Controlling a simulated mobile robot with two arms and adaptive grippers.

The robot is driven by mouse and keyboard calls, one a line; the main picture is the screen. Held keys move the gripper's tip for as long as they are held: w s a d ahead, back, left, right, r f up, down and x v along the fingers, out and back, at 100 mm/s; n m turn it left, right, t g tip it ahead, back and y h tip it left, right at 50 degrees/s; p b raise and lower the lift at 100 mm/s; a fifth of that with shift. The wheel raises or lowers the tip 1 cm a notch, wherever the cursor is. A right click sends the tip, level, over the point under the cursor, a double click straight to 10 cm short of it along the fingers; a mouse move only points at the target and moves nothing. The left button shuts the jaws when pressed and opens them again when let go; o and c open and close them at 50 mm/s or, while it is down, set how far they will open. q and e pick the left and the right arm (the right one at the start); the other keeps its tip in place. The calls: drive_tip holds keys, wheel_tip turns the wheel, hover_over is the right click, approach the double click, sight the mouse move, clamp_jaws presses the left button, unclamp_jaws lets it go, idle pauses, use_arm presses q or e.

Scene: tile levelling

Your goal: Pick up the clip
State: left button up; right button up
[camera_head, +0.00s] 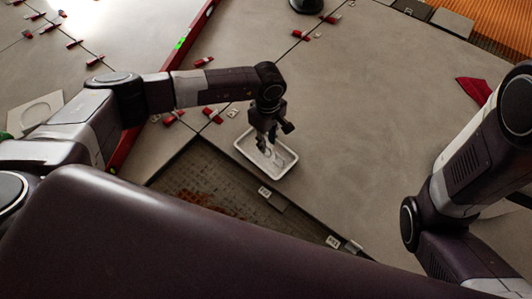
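A white tray (243,153) lies on the floor near the middle of the view, at the edge of a large grey tile. Small pale clips (280,161) appear to lie in it, too small to count. My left gripper (266,146) points down over the tray, its fingertips at or just above the contents. The fingers partly hide the tray's inside, and I cannot tell whether they hold a clip. My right arm (456,170) comes in at the right, with its gripper out of view.
An untiled patch (205,180) of combed adhesive lies below the tray, with small pale clips along its edge. Red wedges (212,115) stand along the tile joints. A long red level (190,45) lies at the left. The large tile at right is mostly clear.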

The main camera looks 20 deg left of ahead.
use_arm(q)
wheel_tip(320, 180, down, 3)
drive_tip(key=shift+a+r+b, duration=0.1)
drive_tip(key=shift+b, duration=0.65)
clamp_jaws()
drive_tip(key=shift+r, duration=0.1)
